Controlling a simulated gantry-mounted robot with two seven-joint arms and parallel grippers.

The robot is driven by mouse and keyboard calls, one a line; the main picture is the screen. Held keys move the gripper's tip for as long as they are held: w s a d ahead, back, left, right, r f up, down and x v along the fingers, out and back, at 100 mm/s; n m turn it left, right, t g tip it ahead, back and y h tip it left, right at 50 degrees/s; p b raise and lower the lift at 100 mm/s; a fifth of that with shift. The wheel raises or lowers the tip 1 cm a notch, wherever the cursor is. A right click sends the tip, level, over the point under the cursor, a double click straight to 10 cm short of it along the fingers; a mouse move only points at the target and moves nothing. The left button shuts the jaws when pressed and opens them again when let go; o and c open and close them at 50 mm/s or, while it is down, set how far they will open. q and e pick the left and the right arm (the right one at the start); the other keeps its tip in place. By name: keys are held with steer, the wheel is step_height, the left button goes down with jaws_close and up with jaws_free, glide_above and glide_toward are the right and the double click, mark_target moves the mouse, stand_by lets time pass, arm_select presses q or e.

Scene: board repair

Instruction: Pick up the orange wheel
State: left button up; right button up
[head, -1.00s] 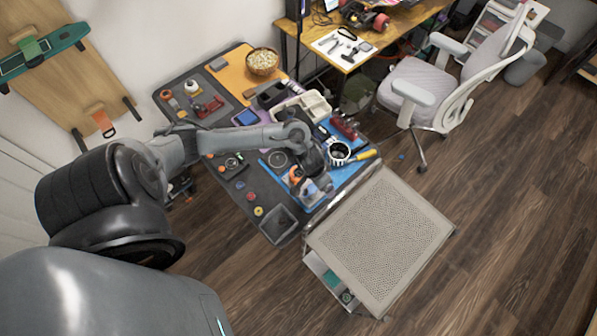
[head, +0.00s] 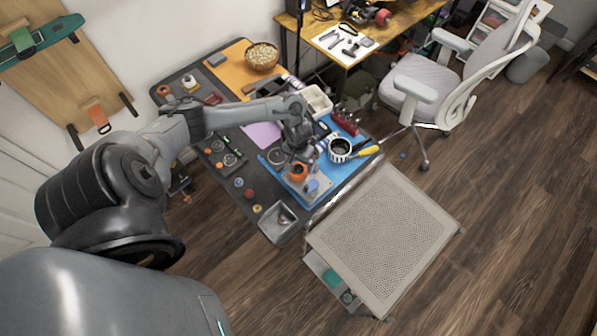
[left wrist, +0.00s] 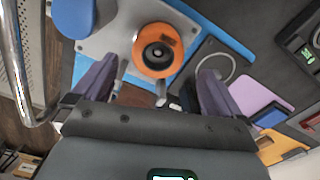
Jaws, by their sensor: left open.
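The orange wheel (head: 298,172) sits at the front of the workbench, by a grey plate with a blue part on a blue mat. In the left wrist view the orange wheel (left wrist: 157,50) has a black hub with a grey centre. My left gripper (left wrist: 155,82) is open and empty, its purple fingers spread to either side just short of the wheel. In the head view the left gripper (head: 297,154) hangs close behind the wheel; its fingertips are hard to make out there. My right gripper is in neither view.
A black-and-white round cup (head: 340,149) and a yellow-handled tool (head: 368,152) lie right of the wheel. A grey tray (head: 280,220) and small coloured wheels are at the front left. A perforated-top cart (head: 385,235) stands against the bench's front right.

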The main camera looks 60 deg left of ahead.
mark_target(299, 170)
arm_select(q)
steer(key=shift+w+f+b, duration=0.2)
steer(key=shift+f+b, duration=0.1)
steer(key=shift+f, duration=2)
steer(key=c, duration=1.2)
